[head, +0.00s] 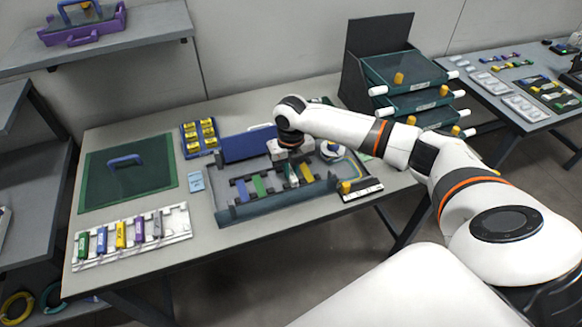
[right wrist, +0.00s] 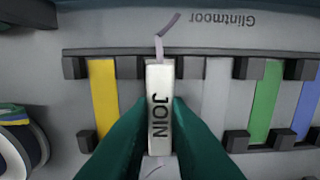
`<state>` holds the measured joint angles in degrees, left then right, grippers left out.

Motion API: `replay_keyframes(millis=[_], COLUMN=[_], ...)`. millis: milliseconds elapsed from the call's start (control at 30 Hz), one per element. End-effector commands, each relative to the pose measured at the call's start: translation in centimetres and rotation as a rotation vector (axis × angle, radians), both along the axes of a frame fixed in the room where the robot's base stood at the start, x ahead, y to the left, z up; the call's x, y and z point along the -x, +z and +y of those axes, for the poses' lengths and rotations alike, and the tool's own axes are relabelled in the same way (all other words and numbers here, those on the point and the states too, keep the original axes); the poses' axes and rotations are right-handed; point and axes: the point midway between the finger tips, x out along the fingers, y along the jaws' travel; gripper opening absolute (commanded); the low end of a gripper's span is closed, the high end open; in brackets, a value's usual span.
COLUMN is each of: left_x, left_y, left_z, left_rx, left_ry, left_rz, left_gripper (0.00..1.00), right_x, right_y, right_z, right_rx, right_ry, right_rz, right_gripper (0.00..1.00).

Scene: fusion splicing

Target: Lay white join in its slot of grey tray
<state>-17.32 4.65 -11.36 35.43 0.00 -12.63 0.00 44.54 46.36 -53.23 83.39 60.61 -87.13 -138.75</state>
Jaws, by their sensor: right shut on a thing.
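The grey tray (head: 255,209) lies open on the table, with a row of coloured slots between dark end blocks. The white join (right wrist: 160,110), marked "JOIN", is held between the green fingers of my right gripper (head: 290,172). In the right wrist view it lines up over the place between the yellow slot (right wrist: 104,95) and the grey slot (right wrist: 215,90), with a thin pale fibre at its top end. The join and fingers hide most of the slot below; I cannot tell whether the join touches it. My left gripper is not in view.
A coil (head: 332,151) sits at the tray's right end. A white rack (head: 135,235) with several coloured pieces stands at front left, a green mat (head: 128,170) behind it. Dark shelving with trays (head: 400,85) stands at back right.

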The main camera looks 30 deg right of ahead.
Motion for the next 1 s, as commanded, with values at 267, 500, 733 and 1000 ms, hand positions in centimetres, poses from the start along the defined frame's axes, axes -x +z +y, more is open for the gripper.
replay_keyframes(millis=[267, 500, 733, 1000], left_x=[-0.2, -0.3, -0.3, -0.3], left_y=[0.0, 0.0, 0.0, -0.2], left_z=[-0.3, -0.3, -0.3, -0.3], left_rx=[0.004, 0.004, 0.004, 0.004], left_ry=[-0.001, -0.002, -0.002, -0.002], left_rz=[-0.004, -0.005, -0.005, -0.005], left_gripper=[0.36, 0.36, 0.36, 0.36], right_x=[0.0, 0.0, -0.1, -0.2], right_y=[-0.2, -0.2, 0.4, 5.2], right_z=[0.0, 0.0, 0.0, 0.0], right_rx=[0.000, 0.000, 0.000, -0.001], right_ry=[0.000, 0.000, 0.000, 0.000], right_rz=[0.000, 0.000, -0.003, -0.006], right_gripper=[0.20, 0.37, 0.37, 0.37])
